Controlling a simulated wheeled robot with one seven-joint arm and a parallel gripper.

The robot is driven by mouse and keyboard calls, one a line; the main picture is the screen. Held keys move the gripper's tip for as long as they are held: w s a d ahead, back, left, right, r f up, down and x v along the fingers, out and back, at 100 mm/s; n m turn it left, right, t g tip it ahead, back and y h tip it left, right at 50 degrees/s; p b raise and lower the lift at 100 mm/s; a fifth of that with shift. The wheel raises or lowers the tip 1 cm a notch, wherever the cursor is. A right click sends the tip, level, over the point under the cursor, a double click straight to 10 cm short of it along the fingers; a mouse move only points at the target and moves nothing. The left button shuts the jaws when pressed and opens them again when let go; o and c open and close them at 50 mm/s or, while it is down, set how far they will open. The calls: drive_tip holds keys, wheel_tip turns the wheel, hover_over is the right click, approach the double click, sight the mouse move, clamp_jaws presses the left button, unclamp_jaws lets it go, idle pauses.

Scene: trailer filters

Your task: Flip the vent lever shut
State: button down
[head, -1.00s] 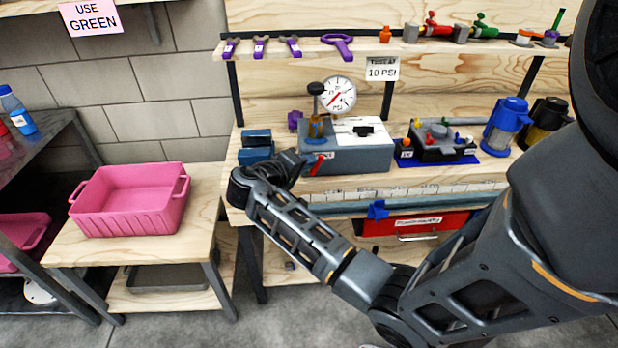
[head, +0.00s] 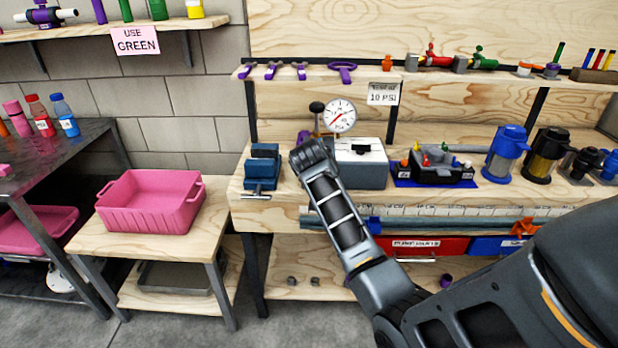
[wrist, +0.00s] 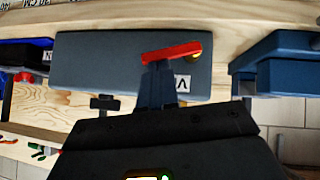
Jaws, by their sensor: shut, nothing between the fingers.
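The vent lever is a red bar (wrist: 172,52) on the front of a grey gauge box (wrist: 100,65). In the wrist view it lies nearly level across the picture, with a brass pivot at its right end. A white label (wrist: 183,85), partly covered, is beside it. My gripper (wrist: 158,75) is shut and empty, its fingertips at the lever's left part; I cannot tell if they touch it. In the head view the grey box (head: 362,175) stands on the bench, and my gripper's wrist hides the lever and fingertips.
A round dial gauge (head: 340,116) rises behind the box. A blue vise-like block (head: 262,172) stands close left of my gripper. A black device on a blue mat (head: 405,182) is to the right. A pink tub (head: 150,205) sits on the lower left table.

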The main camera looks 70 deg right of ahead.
drive_tip(key=shift+r+p, duration=0.75)
drive_tip(key=shift+p, duration=0.05)
drive_tip(key=w+d+r+p+v, duration=0.1)
drive_tip(key=p+v, duration=0.1)
drive_tip(key=v, duration=1)
drive_tip(key=shift+r, duration=0.65)
